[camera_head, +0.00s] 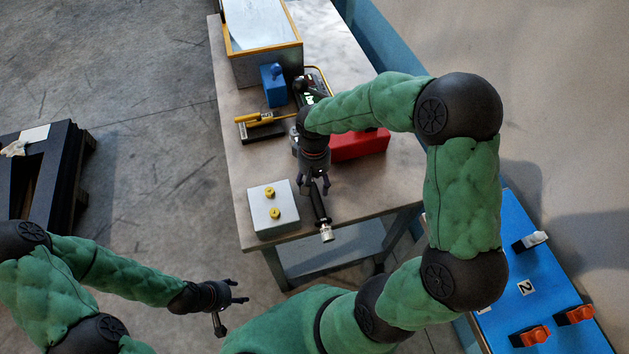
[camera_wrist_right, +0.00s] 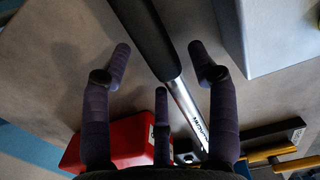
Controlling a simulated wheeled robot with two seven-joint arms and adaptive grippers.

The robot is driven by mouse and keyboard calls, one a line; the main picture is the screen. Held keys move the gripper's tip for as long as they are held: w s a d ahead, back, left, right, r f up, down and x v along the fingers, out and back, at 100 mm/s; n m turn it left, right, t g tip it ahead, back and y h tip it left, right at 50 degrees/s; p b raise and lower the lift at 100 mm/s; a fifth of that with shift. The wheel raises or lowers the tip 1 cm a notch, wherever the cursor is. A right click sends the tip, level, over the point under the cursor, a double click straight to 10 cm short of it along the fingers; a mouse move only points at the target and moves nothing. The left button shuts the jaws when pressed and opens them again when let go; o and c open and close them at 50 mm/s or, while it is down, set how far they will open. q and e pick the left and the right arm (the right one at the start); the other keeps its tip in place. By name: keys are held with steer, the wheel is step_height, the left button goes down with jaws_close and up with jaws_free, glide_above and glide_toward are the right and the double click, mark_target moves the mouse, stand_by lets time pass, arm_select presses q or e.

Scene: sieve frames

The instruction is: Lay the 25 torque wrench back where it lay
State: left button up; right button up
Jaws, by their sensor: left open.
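A torque wrench (camera_head: 319,205) with a black handle and bright end cap lies at the table's front edge in the head view. In the right wrist view its black grip and silver shaft (camera_wrist_right: 183,98) run diagonally between my spread fingers. The shaft lettering is too small to read as a size, and its head is hidden. My right gripper (camera_head: 315,191) is above the wrench; its fingers (camera_wrist_right: 162,78) look open, with no clear grip on it. My left gripper (camera_head: 238,292) is open and empty, off the table at the lower left.
A grey block (camera_head: 266,222) with two yellow knobs stands left of the wrench. A red box (camera_head: 360,145), a blue block (camera_head: 273,90), a yellow-handled tool (camera_head: 254,118) and a wood-rimmed bin (camera_head: 262,55) stand farther back. A blue board (camera_head: 500,305) with orange pieces is lower right.

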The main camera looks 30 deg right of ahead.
step_height(320, 180, up, 12)
steer(key=p, duration=0.4)
steer(key=shift+w+d+r, duration=0.15)
steer(key=shift+w+d, duration=0.05)
steer(key=shift+w, duration=0.2)
stand_by(0.3)
